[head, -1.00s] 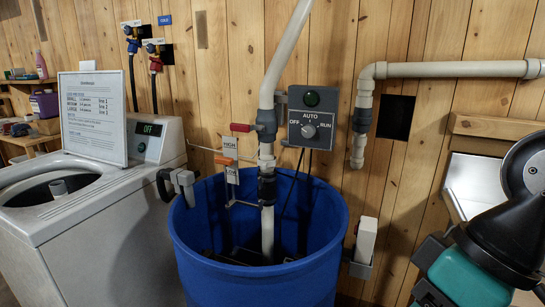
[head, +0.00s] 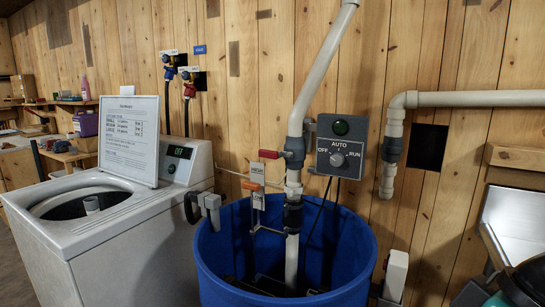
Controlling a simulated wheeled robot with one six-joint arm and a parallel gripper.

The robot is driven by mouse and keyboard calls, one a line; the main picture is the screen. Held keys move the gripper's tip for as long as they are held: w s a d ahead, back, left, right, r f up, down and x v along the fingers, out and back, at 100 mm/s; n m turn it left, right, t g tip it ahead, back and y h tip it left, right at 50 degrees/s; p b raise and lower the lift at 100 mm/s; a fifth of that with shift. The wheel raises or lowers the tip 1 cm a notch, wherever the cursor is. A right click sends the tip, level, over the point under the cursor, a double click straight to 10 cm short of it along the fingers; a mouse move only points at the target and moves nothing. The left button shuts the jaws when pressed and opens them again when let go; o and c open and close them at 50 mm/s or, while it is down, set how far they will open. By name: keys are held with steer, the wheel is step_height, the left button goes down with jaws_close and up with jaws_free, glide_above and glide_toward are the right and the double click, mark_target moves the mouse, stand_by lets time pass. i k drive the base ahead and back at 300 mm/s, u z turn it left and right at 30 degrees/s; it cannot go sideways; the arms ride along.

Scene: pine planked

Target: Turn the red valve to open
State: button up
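The lever lies about level, across the pipe. My gripper is not in view, and nothing touches the red lever.
The pipe runs down into a blue barrel (head: 225,265). A grey control box (head: 339,147) with a knob hangs close right of the valve. A white washer (head: 130,250) with an open lid stands left. A black and teal object (head: 525,280) is at lower right.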

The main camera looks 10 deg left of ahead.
mark_target(270, 154)
steer(key=u, duration=2.15)
steer(key=i, duration=1.75)
steer(key=z, duration=2.8)
steer(key=i, duration=0.3)
steer(key=z, duration=0.05)
